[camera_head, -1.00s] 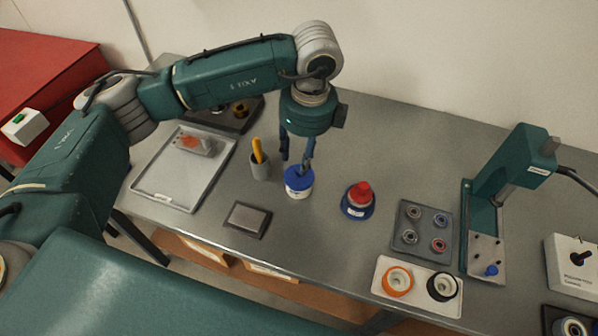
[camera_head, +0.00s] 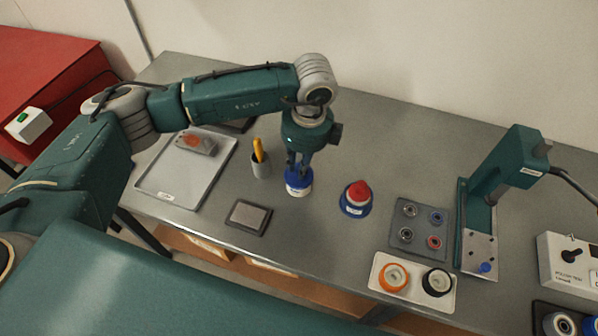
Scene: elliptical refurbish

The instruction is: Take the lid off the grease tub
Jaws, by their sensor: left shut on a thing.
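The grease tub (camera_head: 297,191) is a small white tub with a blue lid (camera_head: 303,180), standing upright on the grey bench near the middle. My left gripper (camera_head: 299,173) comes down from above, and its fingers are shut on the blue lid. The lid appears to be still on the tub; the gripper hides part of it. My right gripper does not show.
A dark pad (camera_head: 248,217) lies in front. To the right are a blue container with a red top (camera_head: 357,198), a bearing tray (camera_head: 420,222) and a green press (camera_head: 490,205).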

